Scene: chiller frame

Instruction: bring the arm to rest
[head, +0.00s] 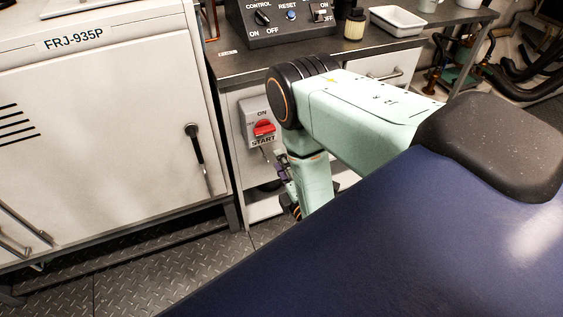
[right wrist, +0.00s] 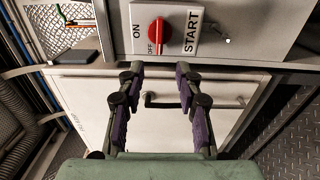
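My right arm, pale green with a black elbow joint, reaches in from the right in the head view and bends down in front of the bench. My right gripper (head: 284,170) shows only partly there, beside the forearm and below the red switch (head: 264,128). In the right wrist view my right gripper (right wrist: 159,72) is open, with its two dark purple-padded fingers apart and nothing between them. The red switch (right wrist: 155,36) lies beyond the fingertips on a white plate marked ON, OFF and START. My left gripper is in neither view.
A white cabinet (head: 100,130) marked FRJ-935P stands at the left. The dark bench top (head: 232,68) carries a control box (head: 290,20), a small jar (head: 354,24) and a white tray (head: 397,21). A door handle (right wrist: 165,104) is behind the fingers. Metal floor (head: 170,265) is open below.

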